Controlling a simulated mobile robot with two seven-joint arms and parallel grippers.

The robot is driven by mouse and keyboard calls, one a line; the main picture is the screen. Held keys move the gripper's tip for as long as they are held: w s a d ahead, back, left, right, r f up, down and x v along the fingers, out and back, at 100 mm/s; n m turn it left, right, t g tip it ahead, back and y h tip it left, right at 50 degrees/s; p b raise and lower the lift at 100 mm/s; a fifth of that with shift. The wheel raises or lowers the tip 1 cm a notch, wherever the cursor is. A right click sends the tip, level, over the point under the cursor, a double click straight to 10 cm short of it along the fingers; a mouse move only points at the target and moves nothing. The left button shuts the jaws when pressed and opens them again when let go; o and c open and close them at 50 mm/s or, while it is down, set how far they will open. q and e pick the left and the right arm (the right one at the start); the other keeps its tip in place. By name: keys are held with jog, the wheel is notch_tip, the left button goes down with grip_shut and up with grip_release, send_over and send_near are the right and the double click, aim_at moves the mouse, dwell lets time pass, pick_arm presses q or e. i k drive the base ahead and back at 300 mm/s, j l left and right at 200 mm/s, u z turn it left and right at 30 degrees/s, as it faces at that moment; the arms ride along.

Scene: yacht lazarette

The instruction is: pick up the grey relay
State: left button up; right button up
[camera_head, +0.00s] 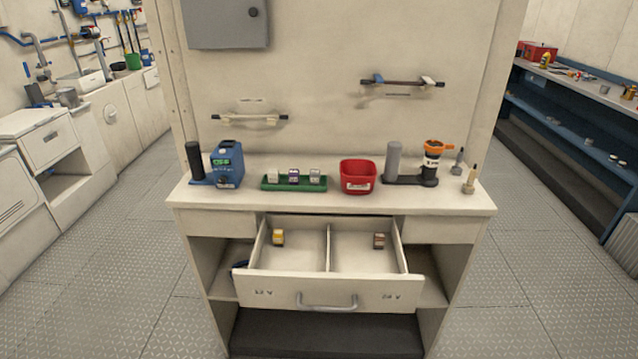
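Three small relay-like blocks stand in a row on a green tray (267,186) on the bench top. The left block (273,176) is pale whitish-grey, the middle block (294,177) has a dark purple-blue marking, and the right block (315,177) looks grey. They are too small to tell for certain which is the grey relay. In the open drawer below, a yellow block (278,237) lies in the left compartment and a brownish-red block (379,240) in the right. Neither of my grippers is in view.
The open drawer (330,292), labelled 12 V and 24 V, juts from the bench (440,203). A blue device (228,165) stands left of the tray. A red bin (358,175) and an orange-topped item (432,160) stand to its right.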

aim_at(314, 174)
jog(key=k+z, duration=0.1)
jog(key=z, duration=1)
jog(key=j, duration=0.65)
jog(key=k+j, duration=0.1)
jog(key=j, duration=0.55)
jog(key=j+z, duration=0.1)
jog(key=j, duration=0.55)
jog(key=k+j, duration=0.1)
jog(key=j, duration=0.5)
